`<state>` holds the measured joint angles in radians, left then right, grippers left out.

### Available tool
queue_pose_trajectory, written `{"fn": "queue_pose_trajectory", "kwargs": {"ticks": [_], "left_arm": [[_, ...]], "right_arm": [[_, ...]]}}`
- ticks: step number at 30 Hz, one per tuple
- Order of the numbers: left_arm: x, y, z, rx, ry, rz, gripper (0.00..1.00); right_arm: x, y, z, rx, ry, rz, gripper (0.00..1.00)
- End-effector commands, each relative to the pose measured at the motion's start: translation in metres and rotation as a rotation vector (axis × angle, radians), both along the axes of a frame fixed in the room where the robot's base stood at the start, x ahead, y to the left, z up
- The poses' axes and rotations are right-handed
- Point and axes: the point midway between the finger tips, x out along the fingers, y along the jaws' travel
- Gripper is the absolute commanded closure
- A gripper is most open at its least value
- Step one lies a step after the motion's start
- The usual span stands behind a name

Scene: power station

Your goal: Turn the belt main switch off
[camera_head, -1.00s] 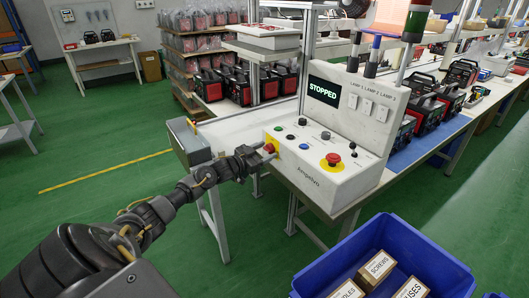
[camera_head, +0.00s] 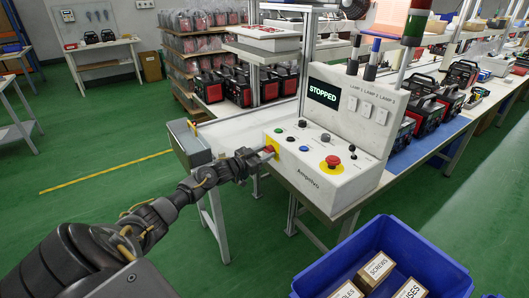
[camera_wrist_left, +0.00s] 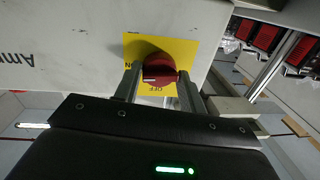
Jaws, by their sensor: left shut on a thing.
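The belt main switch (camera_wrist_left: 159,68) is a red rotary knob on a yellow plate (camera_wrist_left: 185,50) on the side of the white control box (camera_head: 322,178). In the head view the switch (camera_head: 268,149) is partly hidden by the fingers. My left gripper (camera_wrist_left: 158,88) is shut on the knob, one finger on each side of it. The box's display (camera_head: 323,92) reads "STOPPED". My right gripper is not in view.
A red emergency button (camera_head: 332,161) and several small buttons sit on the box's top. A blue bin (camera_head: 420,252) with small boxes stands at the front right. A grey box (camera_head: 190,143) is left of the control box, with green floor clear beyond it.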

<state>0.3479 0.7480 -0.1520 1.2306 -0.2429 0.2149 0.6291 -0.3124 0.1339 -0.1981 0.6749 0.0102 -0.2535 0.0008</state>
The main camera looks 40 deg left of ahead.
Motion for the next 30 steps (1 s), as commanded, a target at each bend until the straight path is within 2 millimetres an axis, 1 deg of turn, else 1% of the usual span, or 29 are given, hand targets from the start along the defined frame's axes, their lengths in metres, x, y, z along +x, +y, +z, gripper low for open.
{"fn": "queue_pose_trajectory", "kwargs": {"ticks": [1, 5, 9, 12, 20, 24, 30], "left_arm": [[0.000, -0.002, 0.002, -0.034, 0.013, -0.002, 0.82], [0.000, -0.002, 0.003, -0.135, 0.044, -0.002, 0.82], [0.000, -0.003, 0.004, -0.260, 0.081, -0.003, 0.82], [0.000, -0.003, 0.003, -0.352, 0.109, -0.003, 0.82], [0.000, -0.002, 0.003, -0.589, 0.181, -0.003, 0.82], [0.000, -0.002, 0.003, -0.718, 0.219, -0.005, 0.82], [0.001, -0.002, 0.003, -0.899, 0.274, -0.004, 0.82]], "right_arm": [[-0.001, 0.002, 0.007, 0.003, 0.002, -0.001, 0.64], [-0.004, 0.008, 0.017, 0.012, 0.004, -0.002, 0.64], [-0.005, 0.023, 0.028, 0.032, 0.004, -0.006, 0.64], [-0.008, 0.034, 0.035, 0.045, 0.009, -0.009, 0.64], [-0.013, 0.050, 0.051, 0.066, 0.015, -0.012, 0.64], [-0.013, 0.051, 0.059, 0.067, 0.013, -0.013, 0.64], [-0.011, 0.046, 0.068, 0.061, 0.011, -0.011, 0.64]]}}
